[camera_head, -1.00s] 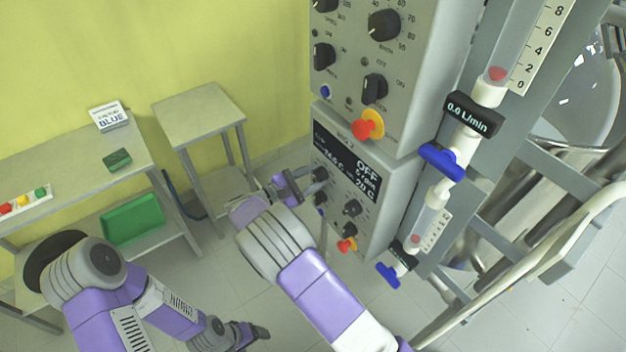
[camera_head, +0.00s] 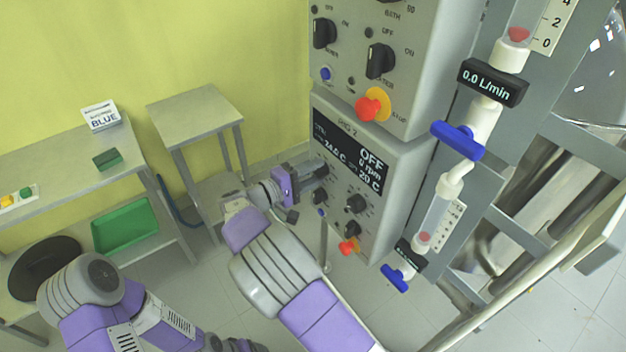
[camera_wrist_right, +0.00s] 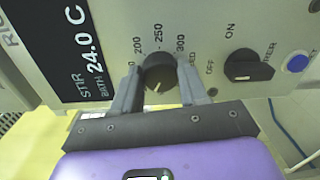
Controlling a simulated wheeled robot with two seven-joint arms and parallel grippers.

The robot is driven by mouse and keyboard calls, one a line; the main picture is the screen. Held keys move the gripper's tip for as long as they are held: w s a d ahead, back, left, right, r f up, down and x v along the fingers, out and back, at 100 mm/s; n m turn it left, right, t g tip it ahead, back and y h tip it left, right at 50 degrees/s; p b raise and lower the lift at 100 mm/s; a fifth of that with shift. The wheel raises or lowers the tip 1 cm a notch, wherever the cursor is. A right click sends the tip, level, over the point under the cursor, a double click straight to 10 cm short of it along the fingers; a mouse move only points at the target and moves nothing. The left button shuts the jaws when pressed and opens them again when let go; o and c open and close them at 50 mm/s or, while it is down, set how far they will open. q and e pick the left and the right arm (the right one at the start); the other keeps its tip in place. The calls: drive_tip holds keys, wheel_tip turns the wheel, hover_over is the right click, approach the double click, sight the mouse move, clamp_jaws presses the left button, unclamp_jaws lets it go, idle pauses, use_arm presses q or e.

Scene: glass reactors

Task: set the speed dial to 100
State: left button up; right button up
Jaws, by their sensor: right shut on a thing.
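The speed dial (camera_wrist_right: 158,75) is a round black knob with a white pointer line, on the lower control box (camera_head: 375,215). In the right wrist view the numbers 200, 250 and 300 show around its far side; the rest of the scale is hidden. The line points towards my gripper's palm. My right gripper (camera_wrist_right: 160,88) is shut on the dial, one finger on each side. In the head view this gripper (camera_head: 314,171) covers the dial. The display (camera_head: 348,155) reads OFF, 0 rpm, 24.0 C and 20 C. My left gripper (camera_head: 245,346) is mostly cut off at the bottom edge.
Beside the dial is a black ON/OFF switch (camera_wrist_right: 247,68) with a blue lamp (camera_wrist_right: 297,62). The lower box also has a red stop button (camera_head: 348,247). The upper box has an orange-red stop button (camera_head: 369,107). Flow tubes with blue valves (camera_head: 459,140) stand right. A small table (camera_head: 195,108) stands left.

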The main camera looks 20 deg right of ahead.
drive_tip(key=shift+f+m+b, duration=0.15)
drive_tip(key=shift+m+b, duration=1.55)
drive_tip(key=shift+m, duration=0.2)
drive_tip(key=o, duration=1)
drive_tip(key=shift+o, duration=0.2)
drive_tip(key=p+v, duration=0.1)
drive_tip(key=v, duration=0.6)
drive_tip(key=shift+s+a+p, duration=0.2)
drive_tip(key=shift+a+p, duration=0.1)
